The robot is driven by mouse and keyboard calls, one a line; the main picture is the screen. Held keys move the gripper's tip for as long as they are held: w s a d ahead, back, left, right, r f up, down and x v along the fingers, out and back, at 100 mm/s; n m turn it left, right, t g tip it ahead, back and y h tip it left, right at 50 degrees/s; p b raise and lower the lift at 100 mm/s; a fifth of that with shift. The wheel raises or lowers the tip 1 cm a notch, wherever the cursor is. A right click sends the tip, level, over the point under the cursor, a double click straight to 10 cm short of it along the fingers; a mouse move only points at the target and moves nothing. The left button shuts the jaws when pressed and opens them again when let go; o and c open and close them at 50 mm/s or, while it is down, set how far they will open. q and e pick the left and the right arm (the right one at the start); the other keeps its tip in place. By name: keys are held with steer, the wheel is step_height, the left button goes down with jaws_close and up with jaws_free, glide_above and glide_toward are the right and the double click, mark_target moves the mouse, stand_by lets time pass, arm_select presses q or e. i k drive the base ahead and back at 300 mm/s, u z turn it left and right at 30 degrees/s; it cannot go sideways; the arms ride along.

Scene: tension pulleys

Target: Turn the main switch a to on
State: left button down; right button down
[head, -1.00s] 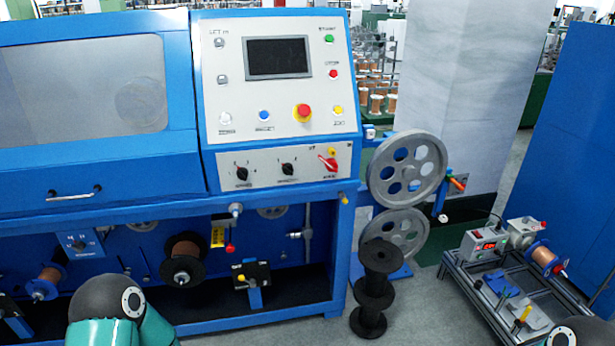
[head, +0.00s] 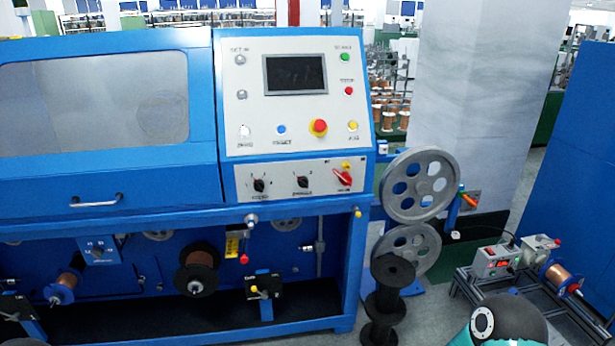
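The main switch a appears to be the red rotary knob (head: 342,177) at the lower right of the machine's control panel (head: 247,105), on the strip with two black knobs. Its handle lies tilted, and the labels around it are too small to read. The panel's screen (head: 296,74) is dark. Neither of my grippers is in the head view. Only a dark rounded part of one of my arms shows at the bottom right, apart from the switch.
Two grey pulley wheels (head: 420,185) stand right of the panel, with black stacked spools (head: 388,290) on the floor below. A bench with a small red-display box (head: 496,262) is at the right.

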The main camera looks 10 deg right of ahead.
mark_target(345, 178)
steer(key=u, duration=0.1)
steer(key=i, duration=1)
steer(key=z, duration=0.05)
